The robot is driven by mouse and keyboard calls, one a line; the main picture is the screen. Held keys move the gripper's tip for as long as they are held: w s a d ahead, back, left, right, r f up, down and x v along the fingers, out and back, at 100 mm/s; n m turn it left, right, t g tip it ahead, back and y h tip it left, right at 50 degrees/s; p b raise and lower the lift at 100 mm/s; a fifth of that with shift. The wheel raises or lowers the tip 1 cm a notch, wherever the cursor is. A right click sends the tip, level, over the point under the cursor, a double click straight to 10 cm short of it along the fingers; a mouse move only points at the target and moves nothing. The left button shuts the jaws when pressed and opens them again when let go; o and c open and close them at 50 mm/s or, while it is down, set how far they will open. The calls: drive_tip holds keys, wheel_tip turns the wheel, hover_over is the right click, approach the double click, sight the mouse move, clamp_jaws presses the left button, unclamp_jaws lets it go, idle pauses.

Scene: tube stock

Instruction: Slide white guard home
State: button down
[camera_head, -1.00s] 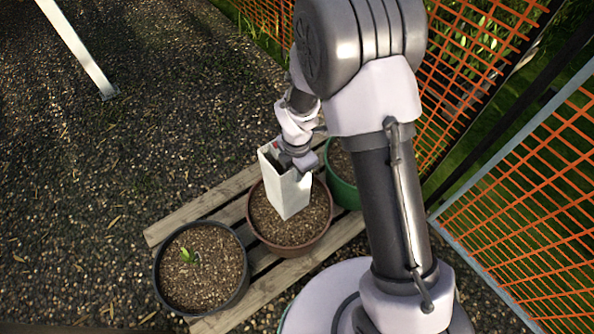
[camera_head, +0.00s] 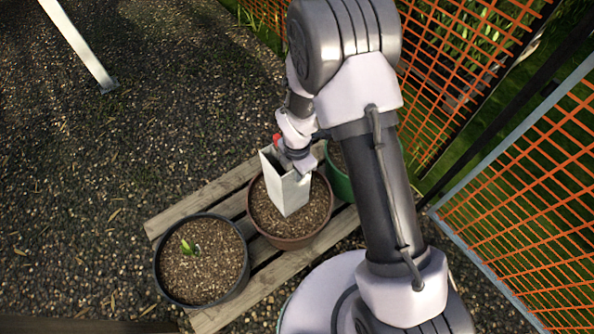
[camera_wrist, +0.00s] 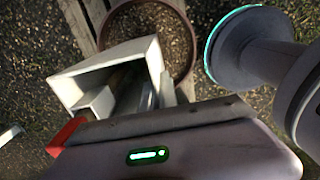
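The white guard (camera_head: 289,191) is a tall, square, open-topped tube. It stands nearly upright in the brown pot (camera_head: 331,203), its lower end at the soil. My gripper (camera_head: 296,162) is at the guard's top rim. In the wrist view, the guard (camera_wrist: 110,58) shows its open mouth, and my gripper (camera_wrist: 132,100) reaches in at the near side of it. A pale finger block lies at the mouth's left and another piece near its right wall. Whether the fingers pinch a wall is unclear. The guard's inside is mostly dark, and any plant in it is hidden.
A black pot (camera_head: 160,275) with a small green seedling (camera_head: 190,247) stands to the left. A green pot (camera_head: 342,183) stands behind, partly covered by my arm. All are on a wooden pallet (camera_head: 168,217). Orange mesh fencing (camera_head: 530,200) is on the right; gravel lies open at left.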

drive_tip(key=c, duration=1.6)
unclamp_jaws()
drive_tip(key=shift+o, duration=0.2)
wheel_tip(320, 180, up, 18)
drive_tip(key=p, duration=0.8)
drive_tip(key=shift+f, duration=0.25)
